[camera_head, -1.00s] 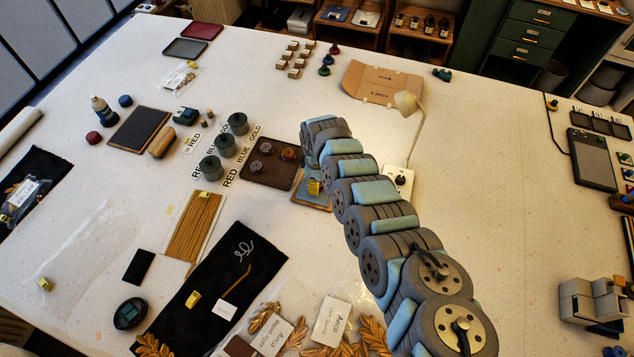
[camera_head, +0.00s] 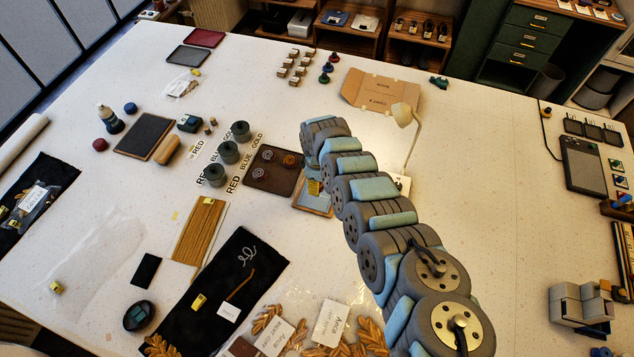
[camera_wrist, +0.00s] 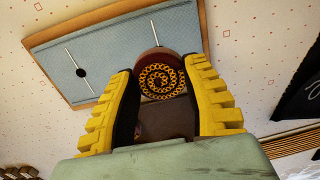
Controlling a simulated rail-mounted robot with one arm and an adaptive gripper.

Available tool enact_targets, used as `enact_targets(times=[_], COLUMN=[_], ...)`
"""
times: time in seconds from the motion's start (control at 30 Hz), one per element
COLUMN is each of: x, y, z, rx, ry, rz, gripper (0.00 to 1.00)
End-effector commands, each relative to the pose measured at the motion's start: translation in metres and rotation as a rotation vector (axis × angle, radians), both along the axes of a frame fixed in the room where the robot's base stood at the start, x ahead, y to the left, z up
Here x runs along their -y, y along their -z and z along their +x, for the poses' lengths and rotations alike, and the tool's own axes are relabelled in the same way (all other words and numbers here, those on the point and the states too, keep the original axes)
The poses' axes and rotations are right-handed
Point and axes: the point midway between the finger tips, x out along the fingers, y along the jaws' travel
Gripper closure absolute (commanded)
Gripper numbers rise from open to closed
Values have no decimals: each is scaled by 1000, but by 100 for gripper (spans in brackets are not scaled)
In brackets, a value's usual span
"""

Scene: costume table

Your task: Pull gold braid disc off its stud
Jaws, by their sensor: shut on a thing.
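The gold braid disc (camera_wrist: 159,78) shows in the wrist view as a coiled gold chain pattern on a dark red round body. My gripper (camera_wrist: 165,85) has its two yellow ridged fingers shut on opposite sides of the disc. The disc is at the near edge of a blue-grey board (camera_wrist: 110,45) with a wooden frame. A pale straight line and a black dot show on the board to the left. Any stud under the disc is hidden, so I cannot tell whether they touch. In the head view my gripper (camera_head: 314,187) is over the framed board (camera_head: 318,208), and my arm hides the disc.
A brown tray (camera_head: 250,182) with several coiled discs lies just left of the framed board. A white lamp (camera_head: 403,115) stands close to my arm on the right.

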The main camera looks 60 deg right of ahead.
Motion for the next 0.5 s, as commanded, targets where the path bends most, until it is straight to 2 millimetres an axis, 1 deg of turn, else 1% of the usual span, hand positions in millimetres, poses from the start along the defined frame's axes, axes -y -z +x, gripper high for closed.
enact_targets(times=[0.03, 0.33, 0.5], x=[0, 0, 0], y=[-2, -3, -16], z=[0, 0, 0], rx=[0, 0, -1], ry=[0, 0, -1], rz=[0, 0, 0], gripper=[93, 93, 93])
